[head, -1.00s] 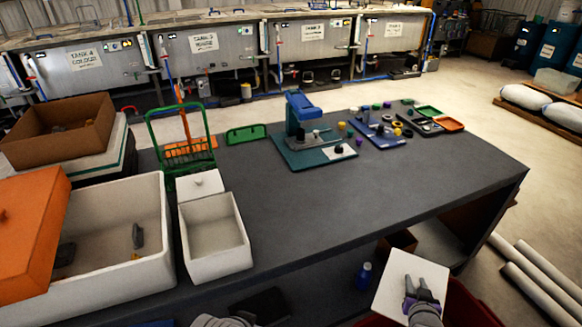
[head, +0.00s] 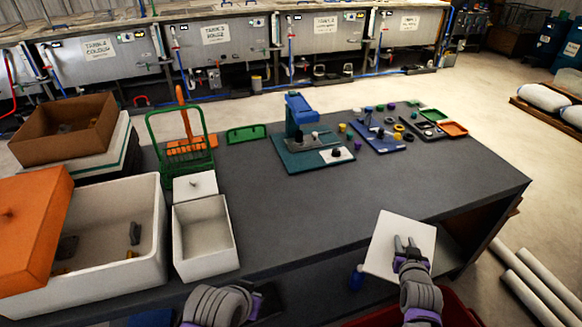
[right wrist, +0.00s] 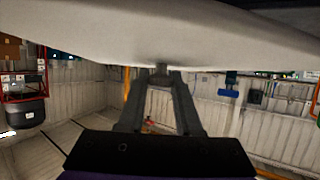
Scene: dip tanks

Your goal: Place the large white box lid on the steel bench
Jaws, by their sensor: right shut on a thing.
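A square white lid (head: 382,246) is held in my right gripper (head: 405,243), near the bench's front right edge. In the head view the lid overlaps that edge; I cannot tell its height over the top. In the right wrist view the fingers (right wrist: 161,72) are shut on a small knob on the lid (right wrist: 150,30), whose pale face spans the top of the picture. The grey bench (head: 330,205) has a wide bare top. My left gripper (head: 266,302) is dark and partly hidden at the bottom edge, below the bench front; its jaws are unclear.
A large white box (head: 152,215) with a leaning orange lid (head: 30,225) and a smaller white box (head: 205,255) with its lid (head: 195,186) stand at the left. A teal press (head: 300,130) and trays (head: 455,129) stand at the back. The front middle and right are clear.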

